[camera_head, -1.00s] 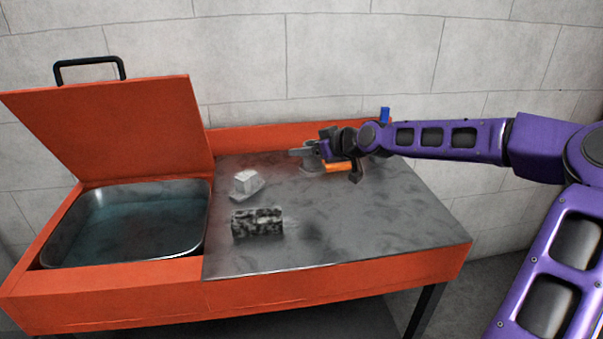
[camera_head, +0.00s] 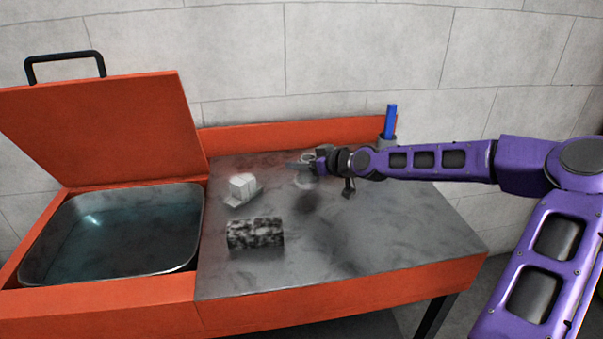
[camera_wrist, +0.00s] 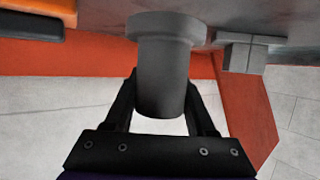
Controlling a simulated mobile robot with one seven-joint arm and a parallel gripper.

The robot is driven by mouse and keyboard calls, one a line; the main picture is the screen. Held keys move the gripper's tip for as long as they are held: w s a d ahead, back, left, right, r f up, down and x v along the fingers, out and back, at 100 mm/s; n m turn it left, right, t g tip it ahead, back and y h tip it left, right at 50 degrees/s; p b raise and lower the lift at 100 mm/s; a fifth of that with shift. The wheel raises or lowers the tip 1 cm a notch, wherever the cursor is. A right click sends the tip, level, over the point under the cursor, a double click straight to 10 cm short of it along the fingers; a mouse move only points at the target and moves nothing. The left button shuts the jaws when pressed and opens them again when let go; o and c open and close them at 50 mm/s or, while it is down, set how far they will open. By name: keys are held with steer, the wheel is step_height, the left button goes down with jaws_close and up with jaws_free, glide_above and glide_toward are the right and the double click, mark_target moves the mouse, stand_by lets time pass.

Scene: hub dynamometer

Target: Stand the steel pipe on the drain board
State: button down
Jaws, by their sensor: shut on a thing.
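The steel pipe is a plain grey cylinder with a wider collar at one end; it fills the middle of the wrist view (camera_wrist: 163,75). My gripper (camera_head: 303,163) is shut on it, with a black finger on each side of its body in the wrist view (camera_wrist: 161,100). In the head view the pipe (camera_head: 304,181) shows as a small grey upright shape at the fingertips, over the back part of the grey metal drain board (camera_head: 340,240). The collar end points toward the board. I cannot tell whether it touches the board.
A mottled black-and-white cylinder (camera_head: 255,233) lies at the board's front left. A pale block (camera_head: 243,186) sits behind it. A blue item (camera_head: 390,122) stands at the back right, behind my arm. The open water basin (camera_head: 110,235) is at left. The board's front right is clear.

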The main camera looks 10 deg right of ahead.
steer(key=shift+f, duration=1.4)
steer(key=shift+f, duration=0.15)
steer(key=shift+c, duration=1.1)
jaws_free()
steer(key=shift+r, duration=0.2)
steer(key=p+v, duration=0.1)
steer(key=v, duration=1.1)
steer(key=shift+f+p, duration=0.2)
steer(key=shift+p, duration=0.1)
